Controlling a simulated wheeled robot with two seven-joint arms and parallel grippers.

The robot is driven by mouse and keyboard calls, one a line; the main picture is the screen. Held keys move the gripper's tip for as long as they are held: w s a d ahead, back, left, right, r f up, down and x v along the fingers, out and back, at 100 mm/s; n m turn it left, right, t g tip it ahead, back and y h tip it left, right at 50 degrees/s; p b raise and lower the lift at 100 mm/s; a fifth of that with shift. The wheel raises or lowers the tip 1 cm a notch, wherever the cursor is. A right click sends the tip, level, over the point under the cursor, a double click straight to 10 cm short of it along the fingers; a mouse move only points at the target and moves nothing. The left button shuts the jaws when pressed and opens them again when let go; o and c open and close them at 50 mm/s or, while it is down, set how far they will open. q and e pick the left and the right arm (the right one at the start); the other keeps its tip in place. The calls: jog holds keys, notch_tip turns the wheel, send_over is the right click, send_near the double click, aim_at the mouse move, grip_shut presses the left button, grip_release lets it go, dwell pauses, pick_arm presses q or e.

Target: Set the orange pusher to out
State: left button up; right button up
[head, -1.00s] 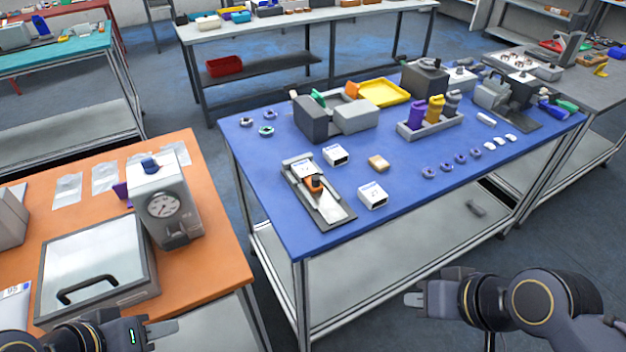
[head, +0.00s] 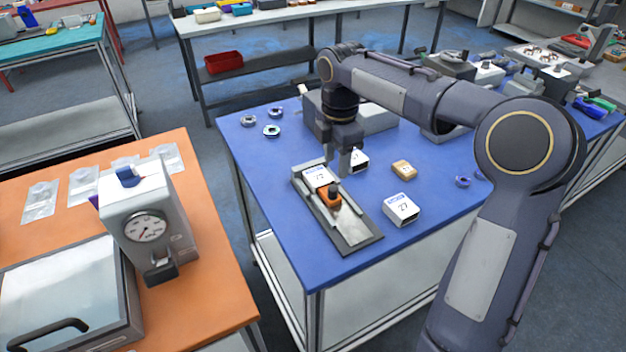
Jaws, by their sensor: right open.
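The orange pusher (head: 328,197), with a dark knob on top, sits on a pale metal track in a dark grey tray-like fixture (head: 362,240) near the left side of the blue table. A white labelled box (head: 316,177) lies in the fixture just behind the pusher, at the far end. My right gripper (head: 343,172) points down, just behind and to the right of the pusher. It is open, and its fingers appear apart from the knob. It partly hides another white box (head: 360,160). My left gripper is out of view.
A white box marked 27 (head: 401,209) and a small tan box (head: 403,170) lie right of the fixture. A grey machine (head: 375,119) stands behind my right gripper. Small rings (head: 271,131) lie at the back left. An orange table (head: 215,280) with a dial gauge stands left.

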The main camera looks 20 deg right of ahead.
aim_at(333, 188)
jog(key=shift+w+a+f, duration=0.1)
jog(key=shift+w+f, duration=0.2)
notch_tip(333, 188, down, 7)
jog(key=shift+f, duration=0.2)
jog(key=shift+s, duration=0.1)
grip_shut()
